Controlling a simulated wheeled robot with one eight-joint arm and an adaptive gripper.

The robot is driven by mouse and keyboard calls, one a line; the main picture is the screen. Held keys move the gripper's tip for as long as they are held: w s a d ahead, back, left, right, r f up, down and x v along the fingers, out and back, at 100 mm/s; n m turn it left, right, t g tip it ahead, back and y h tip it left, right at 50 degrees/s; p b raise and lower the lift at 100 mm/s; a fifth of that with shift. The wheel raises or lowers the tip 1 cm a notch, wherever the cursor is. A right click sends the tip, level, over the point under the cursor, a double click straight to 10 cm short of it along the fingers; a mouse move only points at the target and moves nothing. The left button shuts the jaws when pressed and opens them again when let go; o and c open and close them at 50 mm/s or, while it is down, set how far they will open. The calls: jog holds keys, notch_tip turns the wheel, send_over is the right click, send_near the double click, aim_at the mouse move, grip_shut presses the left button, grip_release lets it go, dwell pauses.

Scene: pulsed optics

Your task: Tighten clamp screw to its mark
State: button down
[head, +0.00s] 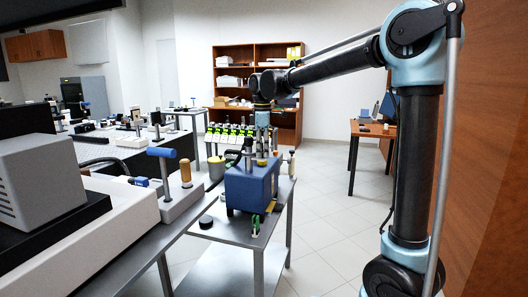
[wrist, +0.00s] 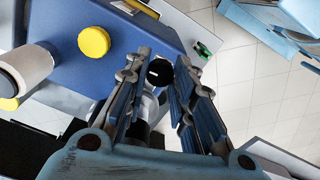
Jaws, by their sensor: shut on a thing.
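A blue box-shaped device (head: 248,190) stands on a metal table in the head view; its blue top (wrist: 130,22) fills the upper left of the wrist view. A black round knob (wrist: 159,72) with a short white mark sits between my fingertips; I take it for the clamp screw. My gripper (wrist: 163,74) points down at the device and is shut on this knob. In the head view my gripper (head: 262,150) is just above the device's top, and its fingers hide the knob. The mark to reach cannot be made out.
A yellow cap (wrist: 94,42) and a pale cylinder (wrist: 28,66) stand close to the fingers. A lever with a blue handle (head: 161,153) and a wooden knob (head: 186,172) stand on the bench at left. A black puck (head: 206,222) lies on the table. Floor at right is clear.

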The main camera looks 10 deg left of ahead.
jog(key=shift+w, duration=0.1)
jog(key=c, duration=1.3)
grip_release()
jog(key=shift+c, duration=0.2)
notch_tip(320, 180, up, 12)
jog(key=shift+d, duration=0.1)
